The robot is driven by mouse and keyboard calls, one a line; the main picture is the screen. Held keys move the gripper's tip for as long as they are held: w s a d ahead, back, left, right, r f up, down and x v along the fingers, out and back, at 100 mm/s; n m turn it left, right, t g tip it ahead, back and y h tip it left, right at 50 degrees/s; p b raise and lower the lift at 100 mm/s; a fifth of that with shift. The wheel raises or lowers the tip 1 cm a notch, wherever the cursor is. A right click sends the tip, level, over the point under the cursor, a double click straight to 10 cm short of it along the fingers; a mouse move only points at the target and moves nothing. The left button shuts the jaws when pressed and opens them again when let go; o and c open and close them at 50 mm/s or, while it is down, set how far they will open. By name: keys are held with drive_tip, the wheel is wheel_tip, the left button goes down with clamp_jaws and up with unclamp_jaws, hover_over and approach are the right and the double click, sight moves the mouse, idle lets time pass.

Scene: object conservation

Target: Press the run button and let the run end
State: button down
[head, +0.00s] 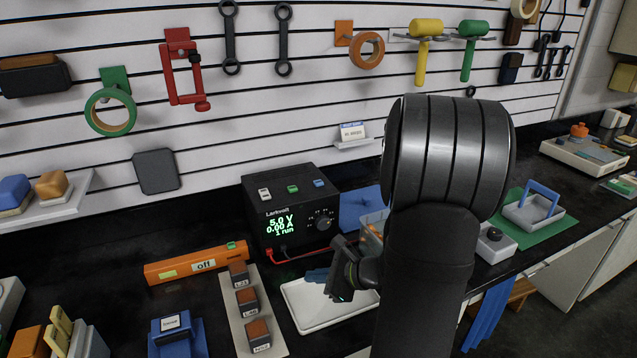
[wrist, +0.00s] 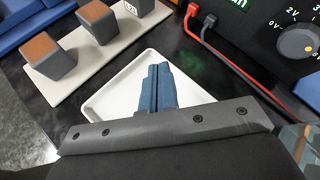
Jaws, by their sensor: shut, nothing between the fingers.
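The black Larkvolt power supply (head: 268,240) stands against the wall, its green display reading 5.0 V, 0.00 A and 1 run. On its top are a white button (head: 265,194), a green button (head: 293,189) and a blue button (head: 319,183); I cannot read which is the run button. An orange bar (head: 170,270) to the left carries an "off" label and a small green piece (head: 231,245). My gripper (head: 316,275) is shut and empty, its blue fingers over a white tray (head: 300,320), in front of and apart from the supply. The shut fingers show in the wrist view (wrist: 160,85).
A pale strip (head: 270,340) with several labelled orange-topped blocks lies left of the tray. Red and black leads (head: 318,253) run from the supply's front. A blue item (head: 178,335) stands at the front left. A pegboard wall with tools rises behind.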

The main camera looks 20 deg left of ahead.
drive_tip(key=shift+w+a+r+n+h, duration=0.1)
drive_tip(key=shift+w+n+h, duration=0.15)
drive_tip(key=shift+n, duration=0.35)
drive_tip(key=shift+w+r+n+h, duration=0.1)
drive_tip(key=shift+n+h, duration=0.25)
drive_tip(key=shift+n, duration=0.25)
drive_tip(key=w+r+n+h, duration=0.2)
drive_tip(key=w+n, duration=0.2)
drive_tip(key=w, duration=0.1)
wheel_tip(320, 180, up, 21)
drive_tip(key=n+t+h, duration=0.2)
drive_tip(key=n+t, duration=0.3)
drive_tip(key=n, duration=0.5)
hover_over(320, 184)
drive_tip(key=shift+f, duration=0.25)
drive_tip(key=shift+f, duration=4.45)
drive_tip(key=shift+f, duration=0.4)
